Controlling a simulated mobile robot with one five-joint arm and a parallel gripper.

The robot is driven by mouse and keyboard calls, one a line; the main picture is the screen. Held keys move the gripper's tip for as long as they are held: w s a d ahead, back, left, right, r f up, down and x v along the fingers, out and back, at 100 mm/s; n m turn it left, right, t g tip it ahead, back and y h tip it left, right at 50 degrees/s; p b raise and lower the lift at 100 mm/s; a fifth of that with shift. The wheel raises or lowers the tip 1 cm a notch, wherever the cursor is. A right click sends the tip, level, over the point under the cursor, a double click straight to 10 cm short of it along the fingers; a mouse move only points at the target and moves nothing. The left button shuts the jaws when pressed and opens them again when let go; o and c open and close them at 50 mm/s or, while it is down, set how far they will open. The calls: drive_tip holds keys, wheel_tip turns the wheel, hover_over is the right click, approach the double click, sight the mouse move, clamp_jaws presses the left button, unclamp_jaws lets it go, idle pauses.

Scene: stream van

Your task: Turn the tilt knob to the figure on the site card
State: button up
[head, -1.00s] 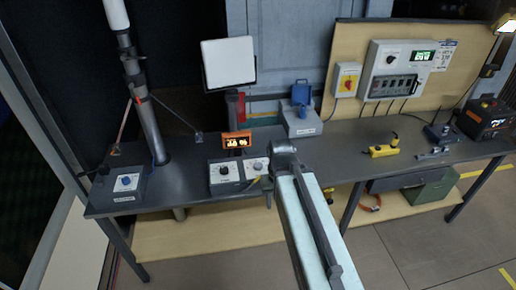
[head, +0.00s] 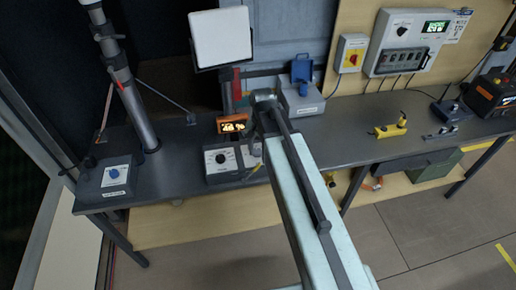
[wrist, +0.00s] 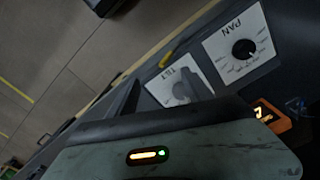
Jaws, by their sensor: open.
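The control box in the head view has a pan dial (head: 220,158) with a black knob and, right of it, a tilt dial mostly hidden by my arm. In the wrist view the plate marked PAN (wrist: 243,48) is clear, and the plate marked TILT (wrist: 160,88) is partly covered. My gripper (wrist: 163,98) is open over the tilt plate; contact with the knob cannot be told. A small printed card (head: 455,25) hangs at the upper right, too small to read.
An orange display (head: 233,124) stands behind the control box. A box with a blue knob (head: 115,174) and the mast (head: 130,100) are at the left. A grey box with a blue lid (head: 302,93) and a yellow tool (head: 390,130) are to the right.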

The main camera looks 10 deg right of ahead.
sight(257, 151)
drive_tip(key=w+m, duration=0.3)
drive_tip(key=w, duration=0.1)
drive_tip(key=w+m, duration=0.3)
drive_tip(key=w, duration=0.1)
drive_tip(key=shift+w+m, duration=0.25)
drive_tip(key=shift+m, duration=0.05)
drive_tip(key=shift+s+f+b, duration=0.15)
drive_tip(key=shift+f+b, duration=0.15)
drive_tip(key=shift+f, duration=0.05)
wheel_tip(257, 151, down, 7)
drive_tip(key=b, duration=0.7)
drive_tip(key=shift+f, duration=0.2)
drive_tip(key=shift+r, duration=0.1)
clamp_jaws()
drive_tip(key=shift+d, duration=0.2)
drive_tip(key=shift+a, duration=0.1)
